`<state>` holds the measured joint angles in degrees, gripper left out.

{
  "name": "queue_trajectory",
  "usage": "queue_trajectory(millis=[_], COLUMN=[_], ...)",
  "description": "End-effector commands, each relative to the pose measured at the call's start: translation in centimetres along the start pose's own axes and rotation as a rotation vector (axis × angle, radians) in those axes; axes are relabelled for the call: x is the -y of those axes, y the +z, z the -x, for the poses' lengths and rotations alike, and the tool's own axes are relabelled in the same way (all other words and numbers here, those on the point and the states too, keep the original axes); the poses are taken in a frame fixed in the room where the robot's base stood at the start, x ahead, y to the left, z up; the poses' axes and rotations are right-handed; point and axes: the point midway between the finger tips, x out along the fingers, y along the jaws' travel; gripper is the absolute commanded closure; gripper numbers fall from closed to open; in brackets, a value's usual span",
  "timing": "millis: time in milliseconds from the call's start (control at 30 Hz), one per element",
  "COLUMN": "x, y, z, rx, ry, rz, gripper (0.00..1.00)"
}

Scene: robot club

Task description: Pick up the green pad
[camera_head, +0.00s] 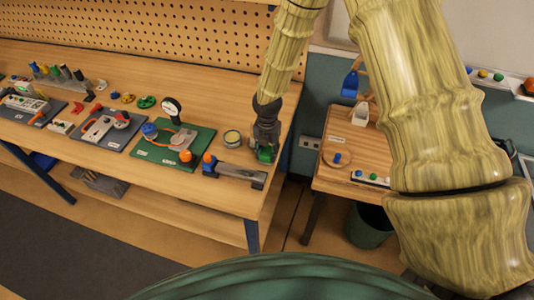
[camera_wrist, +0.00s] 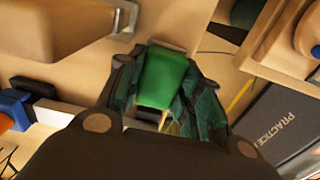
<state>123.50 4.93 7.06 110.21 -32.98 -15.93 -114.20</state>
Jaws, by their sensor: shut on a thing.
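The green pad (camera_wrist: 164,77) is between the two fingers of my gripper (camera_wrist: 165,100) in the wrist view. The fingers are shut on it, one along each side. In the head view, my gripper (camera_head: 266,148) points down near the right end of the long wooden workbench (camera_head: 222,190). A small part of the green pad (camera_head: 265,155) shows at the fingertips there. Whether the pad touches the bench top is hard to tell.
A smaller wooden table (camera_head: 335,180) stands to the right, across a narrow gap. A pegboard (camera_head: 150,35) rises behind.

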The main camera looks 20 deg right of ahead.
Motion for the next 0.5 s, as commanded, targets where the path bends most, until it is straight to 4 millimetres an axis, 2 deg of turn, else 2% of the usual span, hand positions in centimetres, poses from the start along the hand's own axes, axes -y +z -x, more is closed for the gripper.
queue_trajectory(millis=[167,500], x=[0.1,0.0], y=[-0.2,0.0], z=[0.0,2.8], rx=[-0.004,-0.001], ry=[-0.002,0.001], rz=[-0.001,-0.001], gripper=[0.88,0.88])
